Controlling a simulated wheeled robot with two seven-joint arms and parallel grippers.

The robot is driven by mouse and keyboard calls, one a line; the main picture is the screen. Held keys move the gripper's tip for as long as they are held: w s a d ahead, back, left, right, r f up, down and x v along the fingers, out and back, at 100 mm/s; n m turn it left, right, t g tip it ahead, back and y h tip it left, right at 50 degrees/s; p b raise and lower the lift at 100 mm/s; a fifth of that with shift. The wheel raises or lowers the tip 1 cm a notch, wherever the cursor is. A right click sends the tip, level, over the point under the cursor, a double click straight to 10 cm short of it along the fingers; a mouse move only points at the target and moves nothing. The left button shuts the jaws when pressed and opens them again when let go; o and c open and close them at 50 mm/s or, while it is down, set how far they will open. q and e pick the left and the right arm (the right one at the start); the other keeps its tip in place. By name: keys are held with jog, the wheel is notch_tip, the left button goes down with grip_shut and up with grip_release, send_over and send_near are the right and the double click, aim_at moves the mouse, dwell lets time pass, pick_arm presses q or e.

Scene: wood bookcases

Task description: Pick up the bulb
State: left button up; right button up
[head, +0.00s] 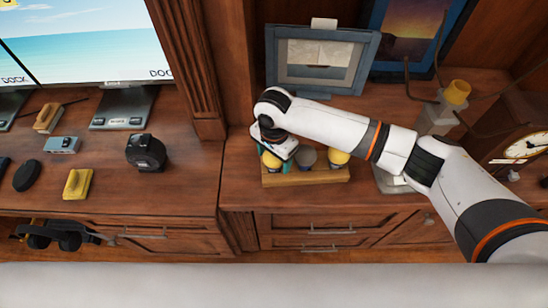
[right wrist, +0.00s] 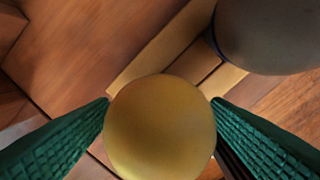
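The yellow bulb (right wrist: 160,128) is a round ball between my right gripper's fingers in the right wrist view. In the head view this bulb (head: 271,161) shows at the left end of a wooden holder (head: 305,176), partly covered by my gripper. My right gripper (head: 270,152) reaches down over it; its green fingers (right wrist: 160,100) stand on both sides of the bulb and look open, with little gap at the tips. A grey bulb (head: 307,157) and another yellow bulb (head: 338,158) sit further right in the holder. My left gripper is out of view.
The holder stands near the counter's front edge, below a framed picture (head: 318,62). A clock (head: 525,148) and a yellow-topped object (head: 455,94) are to the right. A wooden pillar (head: 188,60) rises at left. The grey bulb (right wrist: 270,30) is close beside the right finger.

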jog(key=c, duration=0.6)
